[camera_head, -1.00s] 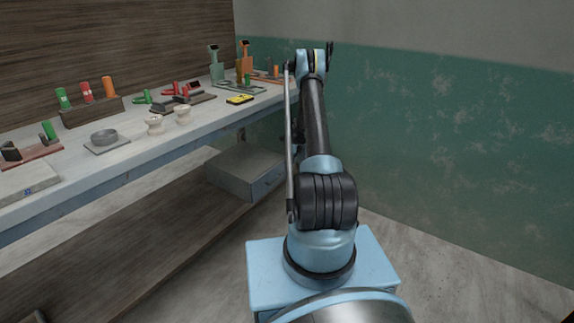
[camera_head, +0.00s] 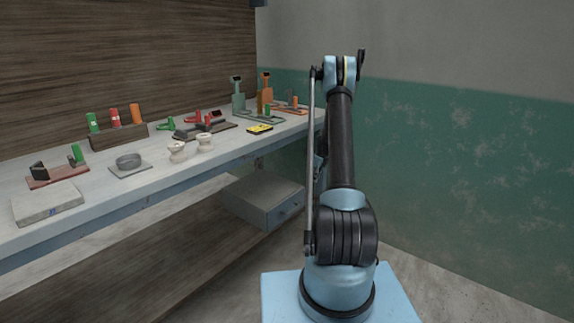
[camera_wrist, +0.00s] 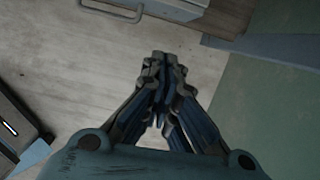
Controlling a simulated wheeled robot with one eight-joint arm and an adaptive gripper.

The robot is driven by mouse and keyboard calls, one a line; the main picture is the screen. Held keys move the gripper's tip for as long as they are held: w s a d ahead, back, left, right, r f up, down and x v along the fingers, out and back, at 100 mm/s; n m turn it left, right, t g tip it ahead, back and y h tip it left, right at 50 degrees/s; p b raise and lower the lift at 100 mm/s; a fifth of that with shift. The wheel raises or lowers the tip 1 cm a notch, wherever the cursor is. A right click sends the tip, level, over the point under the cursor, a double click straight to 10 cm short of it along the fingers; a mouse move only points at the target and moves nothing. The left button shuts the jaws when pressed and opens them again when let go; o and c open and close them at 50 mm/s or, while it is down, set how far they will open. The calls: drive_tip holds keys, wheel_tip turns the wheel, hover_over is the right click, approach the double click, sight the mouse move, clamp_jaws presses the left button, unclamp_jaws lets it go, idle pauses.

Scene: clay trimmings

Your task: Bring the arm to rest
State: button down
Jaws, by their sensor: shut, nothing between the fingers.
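In the wrist view my gripper (camera_wrist: 162,65) is shut, its fingertips together with nothing between them. In the head view my arm (camera_head: 342,150) stands raised, to the right of the workbench (camera_head: 225,150). The gripper itself is hidden behind the arm there. The arm is apart from the things on the bench.
A grey drawer box (camera_head: 265,200) sits below. The green wall (camera_head: 460,160) stands right.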

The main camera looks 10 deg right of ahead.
drive_tip(key=s+a+r+n, duration=0.25)
drive_tip(key=s+r, duration=0.25)
drive_tip(key=r, duration=0.4)
drive_tip(key=s+a+r+n, duration=0.2)
drive_tip(key=s+r+n, duration=0.2)
drive_tip(key=s+r, duration=0.3)
drive_tip(key=s+a+r+n+h, duration=0.1)
drive_tip(key=s+a+r+n, duration=0.15)
drive_tip(key=s+r, duration=0.4)
drive_tip(key=s+a+r+n, duration=0.1)
drive_tip(key=s+r+n, duration=0.2)
drive_tip(key=s+r, duration=0.35)
drive_tip(key=s+a+n, duration=0.2)
drive_tip(key=s+n, duration=0.5)
drive_tip(key=s, duration=1.3)
drive_tip(key=s+f+n, duration=0.3)
drive_tip(key=s, duration=0.5)
drive_tip(key=s+f+n+h, duration=0.1)
drive_tip(key=s+f+n, duration=0.3)
drive_tip(key=s, duration=0.4)
drive_tip(key=shift+a+n, duration=0.15)
drive_tip(key=shift+n, duration=0.15)
